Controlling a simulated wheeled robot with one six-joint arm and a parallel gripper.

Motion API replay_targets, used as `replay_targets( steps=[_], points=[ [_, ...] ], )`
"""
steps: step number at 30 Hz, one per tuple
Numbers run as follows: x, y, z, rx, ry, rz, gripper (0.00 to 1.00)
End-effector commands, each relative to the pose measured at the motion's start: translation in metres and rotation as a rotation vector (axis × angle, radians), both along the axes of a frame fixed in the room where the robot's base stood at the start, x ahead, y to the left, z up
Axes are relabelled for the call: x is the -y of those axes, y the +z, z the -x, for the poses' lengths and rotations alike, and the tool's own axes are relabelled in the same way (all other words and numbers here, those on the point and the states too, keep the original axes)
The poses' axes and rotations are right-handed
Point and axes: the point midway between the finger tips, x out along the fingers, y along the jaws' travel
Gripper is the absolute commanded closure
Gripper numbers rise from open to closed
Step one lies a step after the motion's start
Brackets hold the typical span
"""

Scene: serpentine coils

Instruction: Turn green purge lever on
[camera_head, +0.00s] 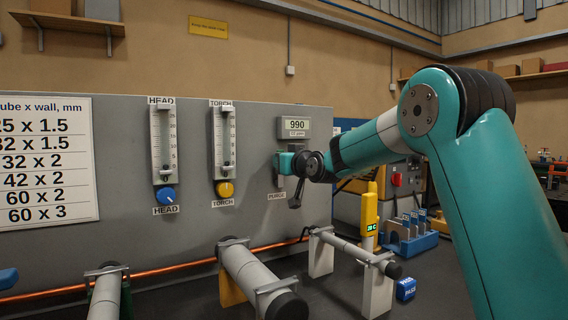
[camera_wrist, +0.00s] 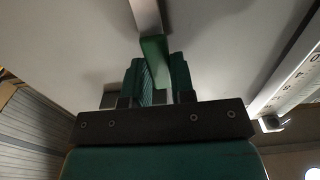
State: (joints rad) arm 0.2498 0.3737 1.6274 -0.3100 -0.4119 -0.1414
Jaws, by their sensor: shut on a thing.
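The purge lever shows in the wrist view as a grey metal bar with a green end (camera_wrist: 154,48), which goes down between my gripper's fingers. My gripper (camera_wrist: 160,78) is shut on this green end. In the head view my gripper (camera_head: 286,163) is at the right part of the grey panel, below the 990 display and above the PURGE label (camera_head: 277,196). There the gripper and wrist hide most of the lever, so its angle is hard to tell.
The grey panel (camera_head: 120,130) also bears the HEAD flowmeter with a blue knob (camera_head: 166,196) and the TORCH flowmeter with a yellow knob (camera_head: 225,189). Below stand tube stubs (camera_head: 252,272) and a copper tube (camera_head: 190,267). A yellow device (camera_head: 370,212) stands at right.

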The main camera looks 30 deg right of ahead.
Motion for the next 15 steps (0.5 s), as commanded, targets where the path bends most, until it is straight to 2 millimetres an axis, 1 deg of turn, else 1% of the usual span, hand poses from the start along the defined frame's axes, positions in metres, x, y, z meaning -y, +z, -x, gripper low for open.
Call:
replay_targets(
  steps=[4,5,6,8,15],
  points=[
    [-0.0007,0.0005,-0.0001,0.0,0.001,0.006,1.0],
    [-0.0007,0.0005,-0.0001,0.0,0.001,0.006,0.75],
    [-0.0008,0.0005,-0.0001,0.0,0.001,0.005,0.65],
    [-0.0007,0.0005,-0.0001,0.0,0.001,0.005,0.52],
    [-0.0004,0.0003,0.0,0.0,0.001,0.003,0.51]
  ],
)
